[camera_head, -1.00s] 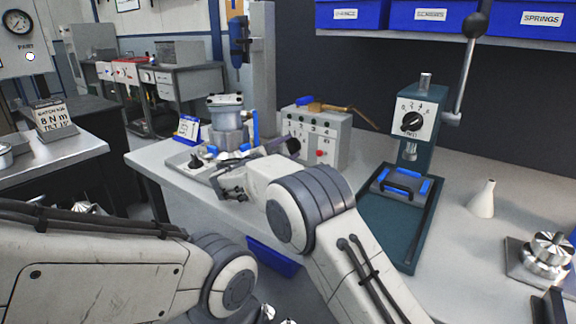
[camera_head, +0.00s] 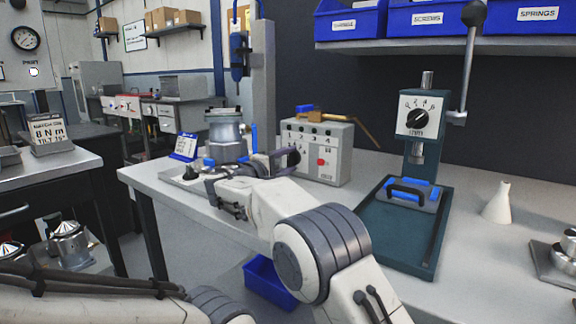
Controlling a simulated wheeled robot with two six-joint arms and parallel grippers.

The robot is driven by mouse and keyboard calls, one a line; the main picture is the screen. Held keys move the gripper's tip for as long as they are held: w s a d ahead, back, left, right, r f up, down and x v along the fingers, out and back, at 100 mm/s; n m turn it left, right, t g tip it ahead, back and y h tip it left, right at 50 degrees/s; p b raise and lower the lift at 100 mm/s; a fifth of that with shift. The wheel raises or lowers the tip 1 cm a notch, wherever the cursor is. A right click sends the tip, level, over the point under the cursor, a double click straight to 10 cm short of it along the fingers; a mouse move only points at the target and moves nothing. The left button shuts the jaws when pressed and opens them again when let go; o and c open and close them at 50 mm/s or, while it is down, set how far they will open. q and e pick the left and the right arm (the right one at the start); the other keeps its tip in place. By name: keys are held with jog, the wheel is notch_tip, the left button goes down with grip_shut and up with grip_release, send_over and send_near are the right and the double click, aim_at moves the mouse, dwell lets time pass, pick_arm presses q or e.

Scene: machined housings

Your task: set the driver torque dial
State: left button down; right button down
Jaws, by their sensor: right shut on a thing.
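A blue driver (camera_head: 237,50) hangs on a grey column behind the bench. No dial can be made out on it. My right gripper (camera_head: 207,187) is at the front of a pale fixture base (camera_head: 170,174), beside a black knob (camera_head: 190,173). It looks shut on that knob, though the fingertips are small and partly hidden by my wrist. A grey housing (camera_head: 226,133) stands upright on the fixture. A sign (camera_head: 48,132) on the left bench reads 8 N m and TILT 15°. My left arm crosses the lower left; its gripper is out of view.
A green press (camera_head: 390,235) with a black-knobbed dial plate (camera_head: 418,116) stands right of centre. A grey numbered box (camera_head: 318,152) is behind my right forearm. A white cone-shaped bottle (camera_head: 498,203) and metal parts stand at right. A blue bin (camera_head: 268,282) is below the bench edge.

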jog(key=shift+a+f, duration=0.1)
jog(key=shift+f, duration=0.1)
jog(key=shift+c, duration=1.2)
grip_release()
jog(key=shift+s, duration=0.1)
jog(key=shift+r, duration=0.15)
jog(key=v, duration=1)
jog(key=shift+s+a+p, duration=0.1)
jog(key=shift+s+p, duration=0.05)
jog(key=shift+p, duration=0.25)
